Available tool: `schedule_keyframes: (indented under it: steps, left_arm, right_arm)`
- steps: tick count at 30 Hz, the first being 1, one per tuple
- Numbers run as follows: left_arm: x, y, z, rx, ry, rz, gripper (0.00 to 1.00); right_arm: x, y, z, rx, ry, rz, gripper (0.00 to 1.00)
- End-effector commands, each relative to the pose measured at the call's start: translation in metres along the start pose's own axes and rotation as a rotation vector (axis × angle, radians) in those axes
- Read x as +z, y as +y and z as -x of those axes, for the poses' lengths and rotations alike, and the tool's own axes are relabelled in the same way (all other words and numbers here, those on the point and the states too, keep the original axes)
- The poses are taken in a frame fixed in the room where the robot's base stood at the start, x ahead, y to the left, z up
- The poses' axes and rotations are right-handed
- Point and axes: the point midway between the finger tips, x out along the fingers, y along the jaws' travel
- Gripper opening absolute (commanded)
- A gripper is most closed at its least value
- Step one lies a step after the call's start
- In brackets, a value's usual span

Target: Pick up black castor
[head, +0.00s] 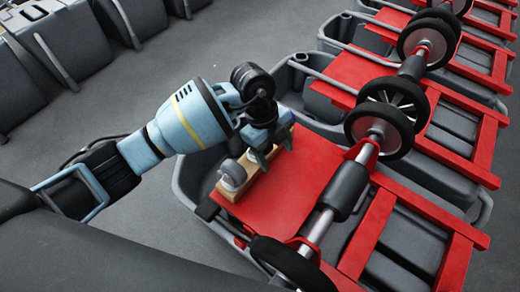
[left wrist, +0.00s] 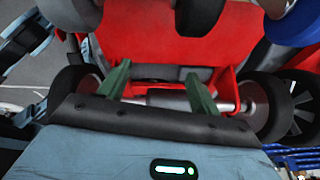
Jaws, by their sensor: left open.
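My left gripper (head: 273,147) is above the near red panel, beside a wooden block with a pale grey castor-like piece (head: 234,176) on it. In the left wrist view its two green fingers (left wrist: 157,74) stand wide apart, with nothing held between them. Behind them are a silver shaft and red frame. I cannot make out for certain a small black castor; black wheels (head: 381,128) sit on the shafts in the head view, and a black wheel (left wrist: 266,106) shows right of the fingers in the left wrist view. My right gripper is out of view.
The red panel (head: 290,190) lies on a grey scrubber tank (head: 190,185). More tanks with red frames (head: 475,150) stand in a row to the right and back. Dark grey tanks (head: 60,45) stand at the upper left. Open floor (head: 190,50) lies between.

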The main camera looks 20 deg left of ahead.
Motion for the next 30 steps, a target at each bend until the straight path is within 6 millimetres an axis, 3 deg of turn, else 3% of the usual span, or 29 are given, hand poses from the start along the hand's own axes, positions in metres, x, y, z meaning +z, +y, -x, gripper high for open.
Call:
schedule_keyframes:
  steps: [1,3,8,14,23,30]
  left_arm:
    - [0.019,-0.005,0.006,0.012,-0.084,0.035,0.64]
    - [0.038,-0.009,0.019,0.024,-0.183,0.085,0.64]
    - [0.063,-0.013,0.040,0.034,-0.319,0.163,0.64]
    - [0.068,-0.013,0.046,0.033,-0.345,0.181,0.64]
    - [0.075,-0.012,0.022,0.035,-0.341,0.179,0.64]
    - [0.076,-0.012,0.017,0.034,-0.340,0.178,0.64]
  right_arm:
    - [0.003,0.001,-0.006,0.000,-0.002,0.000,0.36]
    - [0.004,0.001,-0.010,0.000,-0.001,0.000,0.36]
    - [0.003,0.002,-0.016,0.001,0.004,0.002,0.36]
    - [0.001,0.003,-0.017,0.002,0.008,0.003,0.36]
    - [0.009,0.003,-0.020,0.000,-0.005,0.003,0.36]
    - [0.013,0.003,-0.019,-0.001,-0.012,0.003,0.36]
